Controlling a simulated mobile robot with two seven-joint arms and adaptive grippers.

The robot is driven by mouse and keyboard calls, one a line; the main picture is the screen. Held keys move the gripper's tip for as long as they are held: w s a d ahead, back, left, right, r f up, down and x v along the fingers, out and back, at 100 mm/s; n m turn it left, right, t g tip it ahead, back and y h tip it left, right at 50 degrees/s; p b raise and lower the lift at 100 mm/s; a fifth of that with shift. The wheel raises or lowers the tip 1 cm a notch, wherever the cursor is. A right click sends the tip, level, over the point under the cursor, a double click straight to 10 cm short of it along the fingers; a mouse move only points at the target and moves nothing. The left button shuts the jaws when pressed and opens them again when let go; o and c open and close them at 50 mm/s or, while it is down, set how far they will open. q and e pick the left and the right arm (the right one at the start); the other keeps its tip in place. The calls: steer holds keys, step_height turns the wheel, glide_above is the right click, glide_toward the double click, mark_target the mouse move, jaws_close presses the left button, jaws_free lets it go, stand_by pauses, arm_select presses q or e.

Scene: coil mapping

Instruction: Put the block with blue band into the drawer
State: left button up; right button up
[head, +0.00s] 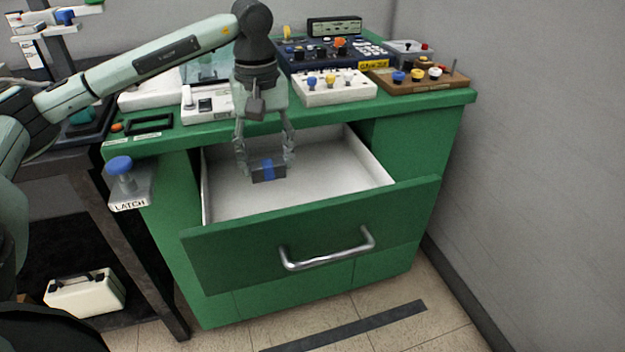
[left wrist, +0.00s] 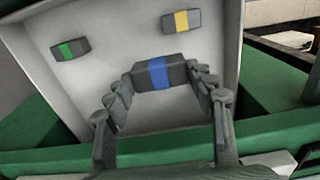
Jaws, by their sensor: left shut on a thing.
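The block with the blue band (head: 268,171) is dark grey with a blue stripe around its middle. My left gripper (head: 265,163) points down over the open drawer (head: 330,198) and is shut on this block, one finger at each end. In the left wrist view the banded block (left wrist: 158,74) sits between the fingertips, against the pale drawer interior (left wrist: 110,25). Whether it touches the drawer floor I cannot tell. The drawer is pulled out of the green cabinet. My right gripper is not in view.
A block with a green band (left wrist: 70,50) and one with a yellow band (left wrist: 181,21) lie in the drawer, hidden in the head view. The green cabinet top (head: 455,97) holds several control panels. A latch with a blue knob (head: 120,168) juts out at left.

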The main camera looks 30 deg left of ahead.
mark_target(268, 180)
arm_select(q)
step_height(268, 180, down, 5)
steer(key=shift+s+f, duration=0.1)
steer(key=shift+f, duration=2.35)
steer(key=shift+f, duration=0.1)
steer(key=o, duration=1.2)
step_height(268, 180, up, 12)
steer(key=shift+r, duration=0.15)
